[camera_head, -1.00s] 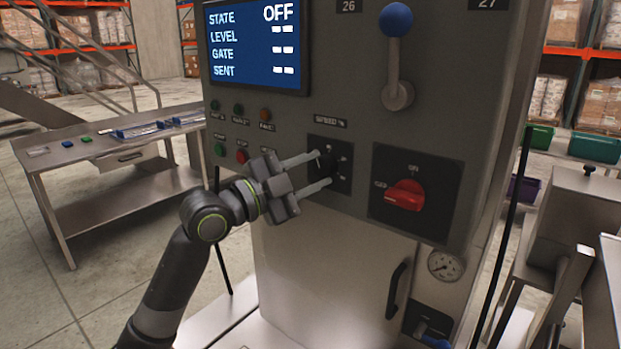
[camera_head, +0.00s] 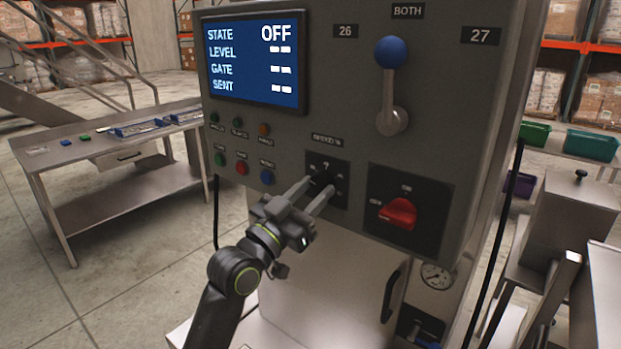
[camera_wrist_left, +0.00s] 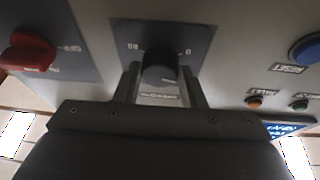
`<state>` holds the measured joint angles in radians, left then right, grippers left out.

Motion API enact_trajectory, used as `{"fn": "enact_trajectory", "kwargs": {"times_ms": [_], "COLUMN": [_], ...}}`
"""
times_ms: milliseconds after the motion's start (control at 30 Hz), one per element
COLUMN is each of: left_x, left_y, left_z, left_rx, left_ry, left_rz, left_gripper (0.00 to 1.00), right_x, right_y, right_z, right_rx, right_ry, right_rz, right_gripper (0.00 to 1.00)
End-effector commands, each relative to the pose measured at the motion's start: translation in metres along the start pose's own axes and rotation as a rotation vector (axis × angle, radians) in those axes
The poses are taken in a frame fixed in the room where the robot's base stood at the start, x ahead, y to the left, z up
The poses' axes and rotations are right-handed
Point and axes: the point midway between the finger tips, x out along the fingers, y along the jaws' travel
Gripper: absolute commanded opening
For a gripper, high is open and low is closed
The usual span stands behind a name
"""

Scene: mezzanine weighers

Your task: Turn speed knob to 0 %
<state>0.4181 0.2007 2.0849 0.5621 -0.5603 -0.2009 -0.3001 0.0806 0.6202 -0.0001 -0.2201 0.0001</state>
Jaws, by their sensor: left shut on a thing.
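The speed knob (camera_head: 321,178) is black and sits on a dark square plate (camera_head: 341,196) under a small speed label. My left gripper (camera_head: 322,184) reaches up to it from the lower left, with its two fingers on either side of the knob, shut on it. In the left wrist view the black knob (camera_wrist_left: 160,66) stands between the fingertips, and the plate around it carries small marks, with a 0 at the right. The exact knob pointing is hard to read. My right gripper is not in view.
A red rotary switch (camera_head: 398,214) is right of the knob plate. A blue-balled lever (camera_head: 392,54) stands above it. Several small buttons, including a blue one (camera_head: 267,177), are to the left. The screen (camera_head: 255,62) reads STATE OFF. A steel table (camera_head: 110,147) stands further left.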

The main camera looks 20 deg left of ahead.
Motion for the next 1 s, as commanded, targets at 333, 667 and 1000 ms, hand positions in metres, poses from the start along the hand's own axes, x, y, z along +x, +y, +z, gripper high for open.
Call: {"fn": "enact_trajectory", "kwargs": {"times_ms": [333,667,1000], "left_x": [0.002,0.002,0.001], "left_y": [0.003,0.006,0.007], "left_z": [-0.004,-0.004,-0.001], "left_rx": [-0.315,-0.563,-0.706], "left_ry": [0.006,0.020,0.029], "left_rz": [-0.116,-0.208,-0.260], "left_gripper": [0.14,0.14,0.14], "right_x": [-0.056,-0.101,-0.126], "right_y": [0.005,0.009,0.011], "right_z": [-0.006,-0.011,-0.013], "right_rx": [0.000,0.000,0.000], "right_ry": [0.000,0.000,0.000], "right_rz": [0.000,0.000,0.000], "right_gripper": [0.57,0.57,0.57]}}
